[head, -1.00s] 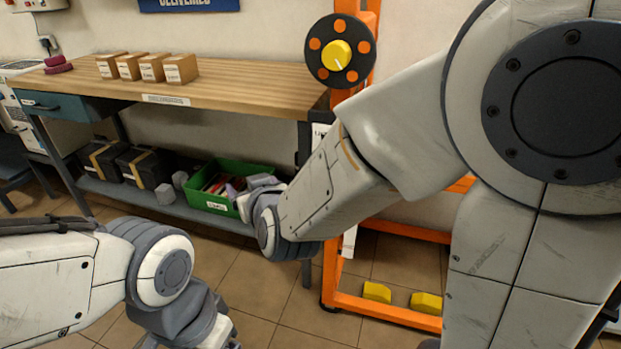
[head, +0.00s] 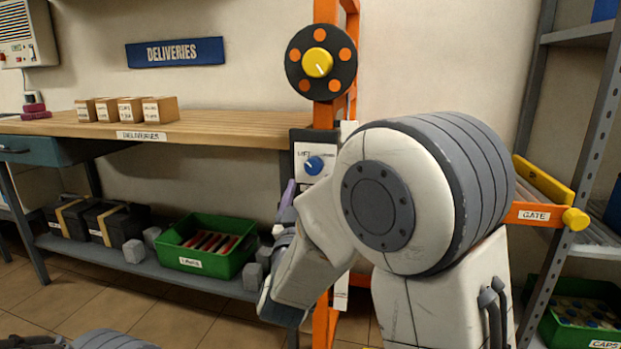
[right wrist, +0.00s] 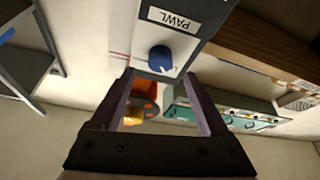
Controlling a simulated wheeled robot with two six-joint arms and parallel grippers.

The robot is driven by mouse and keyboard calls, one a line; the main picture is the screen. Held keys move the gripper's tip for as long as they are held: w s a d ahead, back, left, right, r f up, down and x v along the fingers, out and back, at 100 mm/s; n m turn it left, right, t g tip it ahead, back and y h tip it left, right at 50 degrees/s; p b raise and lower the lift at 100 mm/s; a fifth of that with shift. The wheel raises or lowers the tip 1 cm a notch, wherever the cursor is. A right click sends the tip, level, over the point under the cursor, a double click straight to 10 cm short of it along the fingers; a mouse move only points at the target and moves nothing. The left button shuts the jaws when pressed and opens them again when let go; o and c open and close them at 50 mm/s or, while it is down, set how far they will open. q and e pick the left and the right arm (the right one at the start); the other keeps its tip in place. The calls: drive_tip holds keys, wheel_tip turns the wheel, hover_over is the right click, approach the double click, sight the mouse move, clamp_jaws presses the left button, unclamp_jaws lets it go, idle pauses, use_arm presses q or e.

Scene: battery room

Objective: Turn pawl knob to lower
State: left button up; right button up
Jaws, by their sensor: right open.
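The blue pawl knob (head: 314,166) sits on a white plate on a dark box fixed to the orange post. Its short white pointer mark looks tilted toward the upper left, beside small lettering. In the right wrist view the knob (right wrist: 161,58) shows just beyond the fingertips, on the face of the box marked PAWL (right wrist: 178,25). My right gripper (right wrist: 160,78) is open with nothing between its purple fingers, apart from the knob. In the head view one purple finger (head: 288,194) shows left of and below the knob; my arm hides the rest. My left gripper is out of view.
Above the box is a black disc (head: 293,69) with orange dots and a yellow knob (head: 318,62). The wooden bench (head: 222,131) ends just left of the box. A green bin (head: 208,262) stands on the shelf below. An orange gate bar (head: 532,214) is at right.

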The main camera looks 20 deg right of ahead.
sight(312, 169)
drive_tip(key=x, duration=0.5)
drive_tip(key=shift+b, duration=0.3)
clamp_jaws()
drive_tip(key=shift+a+f, duration=0.1)
